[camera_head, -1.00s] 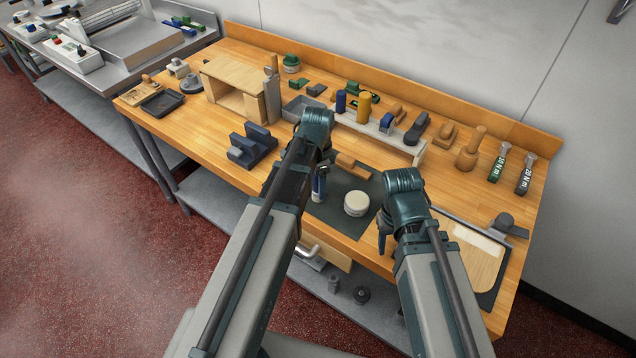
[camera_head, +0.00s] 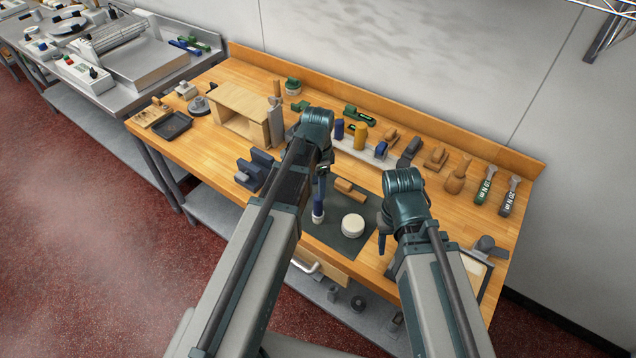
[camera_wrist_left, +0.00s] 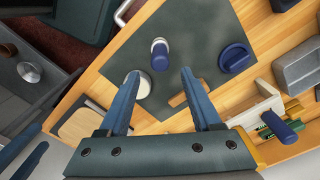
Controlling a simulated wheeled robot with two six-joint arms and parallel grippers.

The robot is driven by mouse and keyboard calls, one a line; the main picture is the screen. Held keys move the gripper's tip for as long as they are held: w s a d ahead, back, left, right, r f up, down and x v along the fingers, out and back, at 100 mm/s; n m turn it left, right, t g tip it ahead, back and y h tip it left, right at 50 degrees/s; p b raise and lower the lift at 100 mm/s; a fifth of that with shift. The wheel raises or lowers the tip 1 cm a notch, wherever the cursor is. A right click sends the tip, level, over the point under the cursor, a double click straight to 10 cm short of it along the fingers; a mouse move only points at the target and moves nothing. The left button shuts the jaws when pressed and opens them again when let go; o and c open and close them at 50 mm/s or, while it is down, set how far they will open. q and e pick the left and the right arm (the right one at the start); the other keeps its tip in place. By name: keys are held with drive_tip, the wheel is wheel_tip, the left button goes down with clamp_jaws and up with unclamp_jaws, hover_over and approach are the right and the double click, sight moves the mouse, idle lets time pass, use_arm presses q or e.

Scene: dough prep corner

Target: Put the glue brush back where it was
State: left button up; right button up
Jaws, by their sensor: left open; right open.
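A small upright piece with a blue top and white lower part (camera_wrist_left: 160,50) stands on the dark mat (camera_wrist_left: 193,25); it looks like the glue brush, but I cannot be sure. In the head view its white part (camera_head: 318,217) shows just below my left gripper (camera_head: 320,192). My left gripper (camera_wrist_left: 160,76) is open and empty, pointing toward the mat, with the piece beyond its fingertips. A round white-topped tin (camera_head: 353,225) sits on the mat beside it. My right gripper (camera_head: 383,236) is open over the bench, right of the mat, partly hidden by its arm.
A wooden block (camera_head: 349,188) and a blue round-based piece (camera_wrist_left: 236,58) lie on the mat. A blue vise-like block (camera_head: 255,170) stands left. A rack with blue and yellow cylinders (camera_head: 360,134) is behind. A clipboard (camera_head: 474,270) lies right, partly behind my arm.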

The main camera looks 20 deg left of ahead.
use_arm(q)
drive_tip(key=s+d+n+y, duration=0.1)
drive_tip(key=s+d+n, duration=0.6)
drive_tip(key=s+d, duration=0.3)
drive_tip(key=s, duration=0.4)
drive_tip(key=shift+s+d+r+n, duration=0.15)
drive_tip(key=shift+d+n, duration=0.1)
drive_tip(key=shift+n, duration=0.05)
